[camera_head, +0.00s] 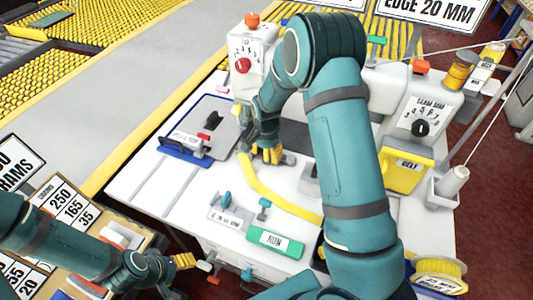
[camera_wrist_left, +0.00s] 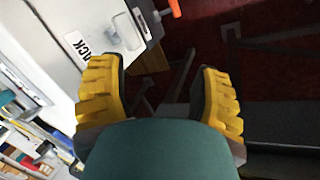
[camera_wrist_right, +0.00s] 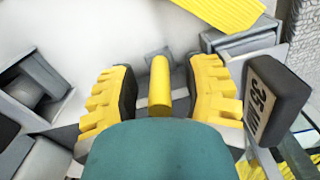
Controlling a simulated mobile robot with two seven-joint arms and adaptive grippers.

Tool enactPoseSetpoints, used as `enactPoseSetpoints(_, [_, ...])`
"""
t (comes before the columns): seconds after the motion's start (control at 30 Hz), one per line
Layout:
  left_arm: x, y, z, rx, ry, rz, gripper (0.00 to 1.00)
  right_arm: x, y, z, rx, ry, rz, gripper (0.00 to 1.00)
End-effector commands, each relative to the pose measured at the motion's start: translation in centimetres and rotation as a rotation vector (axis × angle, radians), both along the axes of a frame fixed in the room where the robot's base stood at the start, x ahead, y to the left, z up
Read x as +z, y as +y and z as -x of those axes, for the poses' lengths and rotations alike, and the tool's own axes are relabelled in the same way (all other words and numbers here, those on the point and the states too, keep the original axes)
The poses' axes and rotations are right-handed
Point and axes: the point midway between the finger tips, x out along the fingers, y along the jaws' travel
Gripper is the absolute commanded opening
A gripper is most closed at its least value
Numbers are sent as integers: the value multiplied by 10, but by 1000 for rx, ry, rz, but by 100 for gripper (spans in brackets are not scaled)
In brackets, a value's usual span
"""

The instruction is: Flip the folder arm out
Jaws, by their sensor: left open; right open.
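My right gripper (camera_head: 268,155) is low over the white table, beside the sewing machine (camera_head: 425,110). In the right wrist view its fingers (camera_wrist_right: 162,72) are open on either side of a short yellow post (camera_wrist_right: 160,88), with gaps showing. The post looks like the folder arm's handle, but I cannot be sure. A dark block marked 35 MM (camera_wrist_right: 275,98) is just right of the fingers. My arm hides much of the machine bed in the head view. My left gripper (camera_head: 186,261) is open and empty off the table's front left edge; it also shows in the left wrist view (camera_wrist_left: 160,78).
A yellow strip (camera_head: 268,192) curves across the white table (camera_head: 165,172). A blue-edged board (camera_head: 208,120) lies at left and a green block (camera_head: 275,242) in front. Number cards (camera_head: 68,205) are near my left arm.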

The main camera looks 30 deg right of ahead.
Motion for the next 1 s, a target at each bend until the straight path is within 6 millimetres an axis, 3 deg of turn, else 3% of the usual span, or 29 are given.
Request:
enactPoseSetpoints(0.13, [0,0,0,0,0,0,64,0,0,0,0,0,0,50])
enactPoseSetpoints(0.27, [0,0,0,0,0,0,64,0,0,0,0,0,0,5])
enactPoseSetpoints(0.3, [0,0,0,0,0,0,64,0,0,0,0,0,0,0])
enactPoseSetpoints(1.0, [1,0,0,0,-1,0,64,0,4,9,115,3,-1,0])
